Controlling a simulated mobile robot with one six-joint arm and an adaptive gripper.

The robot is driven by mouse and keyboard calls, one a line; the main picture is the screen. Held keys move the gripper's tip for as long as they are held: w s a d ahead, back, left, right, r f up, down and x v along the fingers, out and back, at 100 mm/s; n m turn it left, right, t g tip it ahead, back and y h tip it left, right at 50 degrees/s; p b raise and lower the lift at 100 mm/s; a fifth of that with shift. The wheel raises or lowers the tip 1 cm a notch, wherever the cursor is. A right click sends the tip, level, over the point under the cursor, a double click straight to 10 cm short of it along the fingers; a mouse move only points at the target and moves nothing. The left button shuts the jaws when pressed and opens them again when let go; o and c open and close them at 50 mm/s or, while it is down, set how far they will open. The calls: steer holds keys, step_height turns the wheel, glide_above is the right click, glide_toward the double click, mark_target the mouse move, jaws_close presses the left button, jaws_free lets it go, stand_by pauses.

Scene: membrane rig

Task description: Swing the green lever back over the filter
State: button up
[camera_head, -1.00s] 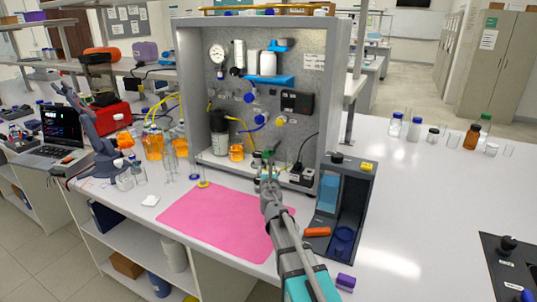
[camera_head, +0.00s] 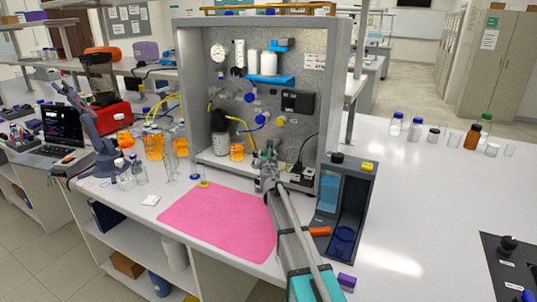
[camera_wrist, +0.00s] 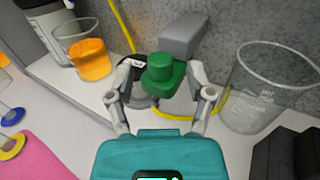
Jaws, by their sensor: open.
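The green lever (camera_wrist: 163,75) shows in the wrist view as a rounded green knob on a green arm, in front of a grey block (camera_wrist: 187,35). My gripper (camera_wrist: 162,88) is open, with one finger on each side of the green knob. Gaps seem to show on both sides; contact cannot be told. A dark round part with a pale rim (camera_wrist: 140,98) lies below and left of the knob; whether this is the filter is unclear, as the knob and left finger partly cover it. In the head view my gripper (camera_head: 267,166) reaches into the lower front of the rig.
In the wrist view a clear beaker (camera_wrist: 262,88) stands close right of my gripper. A beaker of orange liquid (camera_wrist: 90,60) stands left. A yellow tube (camera_wrist: 122,25) runs behind the lever. In the head view a pink mat (camera_head: 215,222) lies clear in front of the rig.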

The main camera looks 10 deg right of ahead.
steer(key=shift+w, duration=0.35)
jaws_close()
